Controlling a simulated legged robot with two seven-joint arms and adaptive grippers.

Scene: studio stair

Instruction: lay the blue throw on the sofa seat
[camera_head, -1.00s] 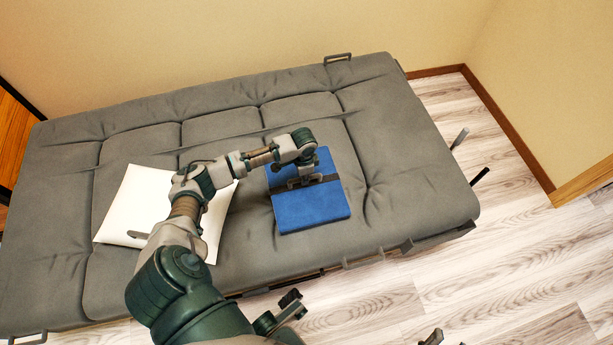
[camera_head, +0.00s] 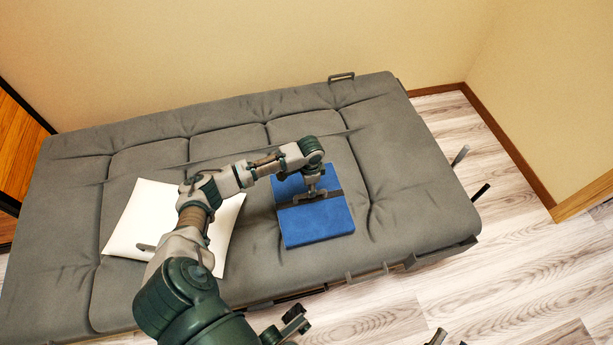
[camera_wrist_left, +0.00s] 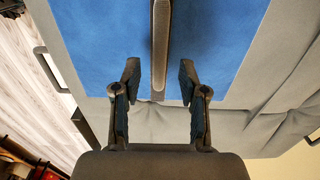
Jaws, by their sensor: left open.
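The blue throw (camera_head: 318,222) is a folded, flat rectangle with a dark band across it. It lies on the grey sofa seat (camera_head: 400,205), right of the middle. My left gripper (camera_head: 311,198) is over the throw at the band. In the left wrist view its two fingers (camera_wrist_left: 158,80) are open and apart, one on each side of the band (camera_wrist_left: 160,40), with the blue cloth (camera_wrist_left: 215,45) beyond them. Whether the fingertips touch the cloth cannot be told.
A white cushion (camera_head: 130,222) lies on the seat left of the throw, partly behind my left arm. The seat right of the throw is bare. Wooden floor (camera_head: 520,255) shows in front and at the right. A beige wall (camera_head: 250,50) stands behind the sofa.

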